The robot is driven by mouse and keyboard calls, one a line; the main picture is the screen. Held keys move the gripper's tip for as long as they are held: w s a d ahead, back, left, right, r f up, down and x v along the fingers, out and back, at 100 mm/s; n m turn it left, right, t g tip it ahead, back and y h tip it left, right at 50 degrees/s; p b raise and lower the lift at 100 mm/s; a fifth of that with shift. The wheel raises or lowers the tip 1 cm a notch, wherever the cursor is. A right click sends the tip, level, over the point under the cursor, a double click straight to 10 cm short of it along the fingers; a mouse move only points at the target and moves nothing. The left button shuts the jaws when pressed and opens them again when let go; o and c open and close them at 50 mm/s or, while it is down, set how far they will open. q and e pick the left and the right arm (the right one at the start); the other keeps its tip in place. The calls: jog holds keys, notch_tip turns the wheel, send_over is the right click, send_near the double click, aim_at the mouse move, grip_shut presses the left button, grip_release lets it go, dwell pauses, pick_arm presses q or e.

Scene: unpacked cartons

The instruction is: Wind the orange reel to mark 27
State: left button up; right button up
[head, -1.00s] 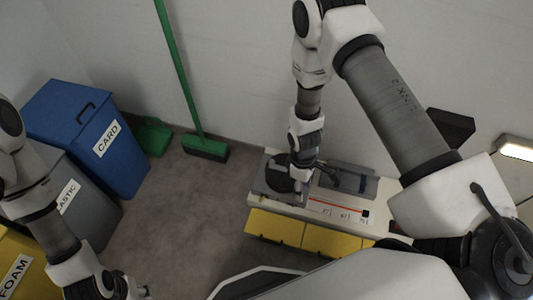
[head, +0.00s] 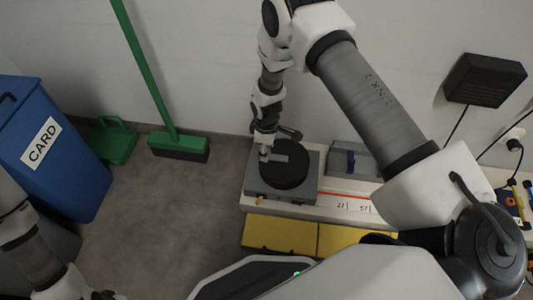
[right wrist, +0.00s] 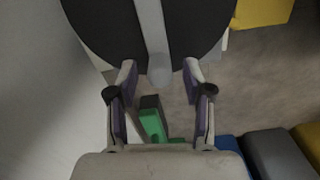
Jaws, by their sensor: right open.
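The reel (head: 290,172) is a black disc with a grey bar across it, set on a grey base (head: 255,188) at the left end of the bench. An orange line (head: 345,194) runs right from it above labels 27 and 57. My arm hides the rest of the scale. My right gripper (head: 265,156) is at the disc's far left edge. In the right wrist view my right gripper (right wrist: 160,75) is open, with the rounded end of the grey bar (right wrist: 155,45) between its fingertips. My left gripper (head: 103,295) barely shows at the bottom edge.
A grey case (head: 352,160) stands on the bench behind the line. Yellow bins (head: 280,235) sit along the bench's front. A blue CARD bin (head: 50,150), a green broom (head: 180,148) and a green dustpan (head: 112,142) stand left, with open floor between.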

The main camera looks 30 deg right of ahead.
jog(key=shift+f, duration=0.4)
grip_shut()
jog(key=shift+w+d+r, duration=0.1)
